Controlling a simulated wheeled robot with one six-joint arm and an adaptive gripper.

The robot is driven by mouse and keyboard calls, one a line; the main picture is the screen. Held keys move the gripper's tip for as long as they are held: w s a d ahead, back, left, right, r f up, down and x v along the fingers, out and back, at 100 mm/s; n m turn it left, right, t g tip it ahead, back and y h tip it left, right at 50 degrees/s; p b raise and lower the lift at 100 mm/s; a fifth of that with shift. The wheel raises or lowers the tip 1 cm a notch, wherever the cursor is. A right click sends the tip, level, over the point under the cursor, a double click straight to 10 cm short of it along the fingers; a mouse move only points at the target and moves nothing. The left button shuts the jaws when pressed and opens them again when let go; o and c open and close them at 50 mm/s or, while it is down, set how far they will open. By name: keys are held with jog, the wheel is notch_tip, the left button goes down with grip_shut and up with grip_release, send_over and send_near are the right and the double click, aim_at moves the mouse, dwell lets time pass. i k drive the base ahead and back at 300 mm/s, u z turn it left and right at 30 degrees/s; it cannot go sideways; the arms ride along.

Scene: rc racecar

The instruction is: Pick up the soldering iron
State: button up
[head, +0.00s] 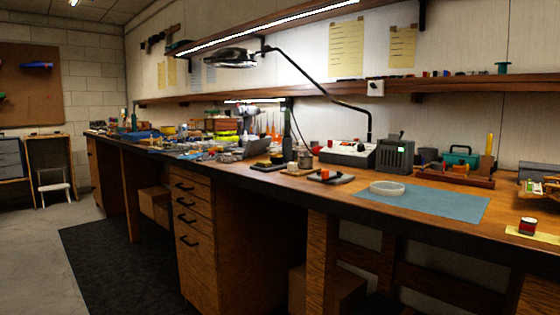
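I cannot make out the soldering iron for certain in the head view. A dark grey box with a small light display (395,155) stands at the back of the workbench, and I cannot tell whether it is a soldering station. A small orange item (325,174) is on a dark pad in front of it. An upright yellow item (489,145) stands further right, too small to identify. My gripper is not in view.
The long wooden workbench (285,183) has a blue mat (440,206) carrying a round white dish (387,187). Clutter covers its far left part. Open grey floor (40,245) and a dark floor mat (125,265) lie at left.

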aim_at(287, 111)
jog(key=z, duration=0.05)
jog(key=k, duration=0.55)
jog(key=u, duration=0.5)
jog(key=i, duration=0.7)
jog(key=z, duration=0.5)
jog(key=i, duration=0.75)
jog(key=z, duration=0.8)
